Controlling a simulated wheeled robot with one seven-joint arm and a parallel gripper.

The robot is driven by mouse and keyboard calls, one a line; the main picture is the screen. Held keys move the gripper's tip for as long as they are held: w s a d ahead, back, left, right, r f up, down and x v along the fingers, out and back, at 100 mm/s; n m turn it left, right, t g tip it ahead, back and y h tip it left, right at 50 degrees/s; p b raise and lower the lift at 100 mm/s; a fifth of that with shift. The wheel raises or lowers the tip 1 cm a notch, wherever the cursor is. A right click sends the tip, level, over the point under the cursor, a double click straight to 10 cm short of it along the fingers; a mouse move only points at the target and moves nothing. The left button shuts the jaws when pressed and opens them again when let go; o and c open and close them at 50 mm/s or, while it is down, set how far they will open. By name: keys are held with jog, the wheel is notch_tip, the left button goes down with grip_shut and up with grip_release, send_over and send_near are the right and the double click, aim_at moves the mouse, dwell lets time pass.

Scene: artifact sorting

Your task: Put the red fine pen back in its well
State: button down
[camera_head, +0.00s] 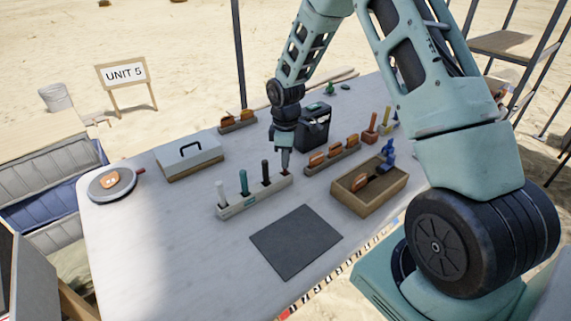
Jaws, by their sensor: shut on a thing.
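The pen rack (236,208) is a long pale block standing on the table. A white pen (221,194), a teal pen (243,182) and a black pen (265,172) stand upright in it, from left to right. My gripper (285,160) points down over the rack's right end, right of the black pen. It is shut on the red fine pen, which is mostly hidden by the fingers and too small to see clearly. I cannot tell whether the pen's lower end is inside the right-end well.
A dark mat (296,242) lies in front of the rack. A wooden tray (394,190) holds orange and blue items at right. A rack of orange pieces (332,157) and a black bin (314,125) stand close behind. A grey toolbox (189,160) is at left.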

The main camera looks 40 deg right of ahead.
jog(key=shift+f, duration=1.2)
jog(key=shift+f, duration=0.15)
jog(key=c, duration=1.4)
grip_release()
jog(key=shift+o, duration=0.2)
